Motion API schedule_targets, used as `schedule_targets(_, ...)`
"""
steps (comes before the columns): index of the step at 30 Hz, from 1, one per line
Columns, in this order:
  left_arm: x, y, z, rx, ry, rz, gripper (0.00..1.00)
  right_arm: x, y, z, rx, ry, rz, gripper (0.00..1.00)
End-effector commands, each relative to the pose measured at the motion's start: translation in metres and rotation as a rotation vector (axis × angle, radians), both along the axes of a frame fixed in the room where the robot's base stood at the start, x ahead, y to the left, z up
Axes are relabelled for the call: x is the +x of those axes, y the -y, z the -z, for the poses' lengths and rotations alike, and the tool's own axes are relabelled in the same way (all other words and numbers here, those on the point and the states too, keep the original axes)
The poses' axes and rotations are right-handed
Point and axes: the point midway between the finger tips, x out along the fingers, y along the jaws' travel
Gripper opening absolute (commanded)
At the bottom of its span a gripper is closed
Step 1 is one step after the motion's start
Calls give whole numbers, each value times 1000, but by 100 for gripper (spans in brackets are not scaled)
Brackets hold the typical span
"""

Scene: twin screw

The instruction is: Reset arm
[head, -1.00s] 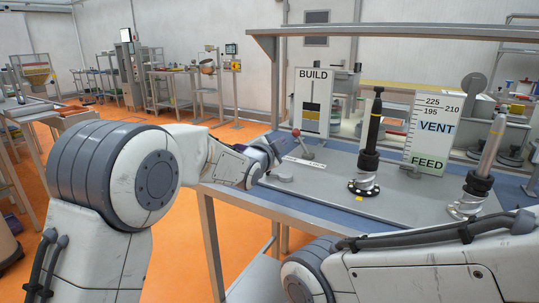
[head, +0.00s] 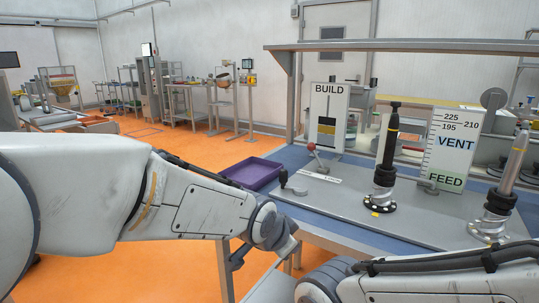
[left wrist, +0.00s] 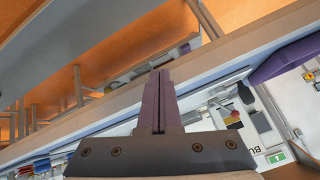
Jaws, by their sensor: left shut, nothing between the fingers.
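My left arm (head: 195,200) reaches in from the left in the head view, and its wrist end (head: 270,228) is in front of the near left edge of the workbench. In the left wrist view my left gripper (left wrist: 158,75) is shut, with its two fingers together and nothing between them. The bench edge and orange floor show beyond the fingers. My right arm (head: 430,278) shows at the lower right of the head view. My right gripper is not in view.
On the workbench (head: 345,200) stand two dark screw columns, one mid-bench (head: 386,155) and one at right (head: 505,185). A red-knobbed lever (head: 312,149), BUILD panel (head: 325,118) and VENT/FEED panel (head: 452,150) are behind. A purple tray (head: 250,172) lies at the left end.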

Motion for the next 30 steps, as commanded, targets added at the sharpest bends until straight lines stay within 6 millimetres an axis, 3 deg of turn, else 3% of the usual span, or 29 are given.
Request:
schedule_targets(1,-35,-9,11,8,-96,-27,0,0,0,0,0,0,0,50)
schedule_targets(6,-132,-43,44,59,-380,-134,0,0,0,0,0,0,0,50)
schedule_targets(15,-258,-100,73,183,-711,-285,0,0,0,0,0,0,0,50)
schedule_targets(16,-254,-98,55,178,-704,-286,0,0,0,-17,-1,-1,0,50)
schedule_targets(23,-252,-97,0,177,-700,-283,0,0,0,-72,0,0,0,50)
schedule_targets(30,-251,-97,-71,176,-699,-281,0,0,0,-143,0,0,0,50)
